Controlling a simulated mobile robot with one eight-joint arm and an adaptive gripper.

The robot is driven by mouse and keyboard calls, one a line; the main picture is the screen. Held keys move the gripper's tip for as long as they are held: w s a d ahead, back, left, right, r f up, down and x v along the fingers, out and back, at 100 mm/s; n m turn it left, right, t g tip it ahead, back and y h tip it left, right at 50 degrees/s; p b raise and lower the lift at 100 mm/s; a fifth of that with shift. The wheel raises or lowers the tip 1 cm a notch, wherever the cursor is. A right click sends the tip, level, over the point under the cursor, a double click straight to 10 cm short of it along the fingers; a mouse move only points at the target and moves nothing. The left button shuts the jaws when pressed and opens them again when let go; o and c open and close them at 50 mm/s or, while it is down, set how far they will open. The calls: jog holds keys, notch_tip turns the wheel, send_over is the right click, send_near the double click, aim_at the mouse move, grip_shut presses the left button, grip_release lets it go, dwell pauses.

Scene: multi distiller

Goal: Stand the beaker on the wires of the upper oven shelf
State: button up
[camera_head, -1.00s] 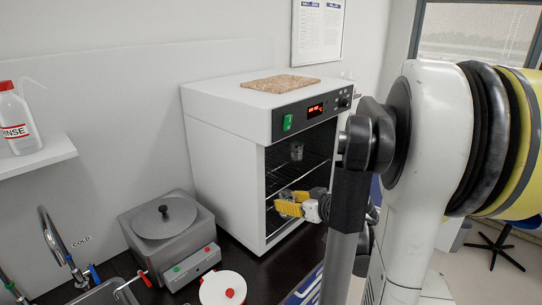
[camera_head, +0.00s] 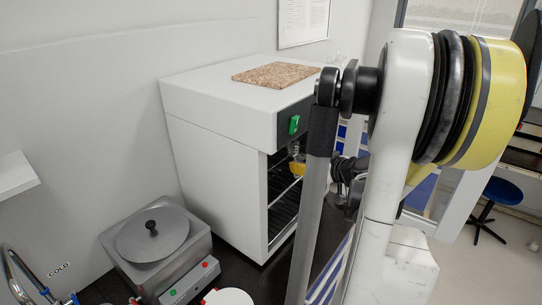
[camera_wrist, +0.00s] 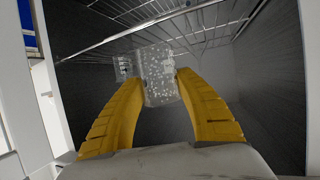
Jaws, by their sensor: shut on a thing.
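The clear, speckled beaker (camera_wrist: 160,78) is between the two yellow fingers of my gripper (camera_wrist: 161,88) in the wrist view. My gripper is shut on it. In the head view my gripper (camera_head: 298,169) is at the upper part of the oven's open front, partly hidden by my own arm. The wires of an oven shelf (camera_wrist: 190,20) run across the top of the wrist view, beyond the beaker. Oven shelf wires (camera_head: 284,191) also show below my gripper in the head view. I cannot tell whether the beaker touches the wires.
The white oven (camera_head: 215,165) has a cork-coloured mat (camera_head: 276,75) on top. Its dark side walls (camera_wrist: 265,75) are close around my gripper. A grey lidded bath (camera_head: 155,240) stands to its left. A blue stool (camera_head: 500,192) is at the right.

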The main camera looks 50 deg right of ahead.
jog(key=w+d, duration=0.1)
jog(key=w, duration=0.3)
jog(key=w+d, duration=0.1)
jog(key=w, duration=0.3)
jog(key=w+d+b, duration=0.1)
jog(key=w, duration=0.3)
jog(key=shift+w, duration=0.4)
jog(key=shift+f+b, duration=0.65)
jog(key=shift+f, duration=1.15)
jog(key=shift+f, duration=0.2)
jog(key=o, duration=1.1)
jog(key=shift+w, duration=0.1)
jog(key=shift+r, duration=0.1)
jog(key=shift+r, duration=0.25)
jog(key=p+v, duration=0.2)
jog(key=v, duration=1)
jog(key=shift+f, duration=0.15)
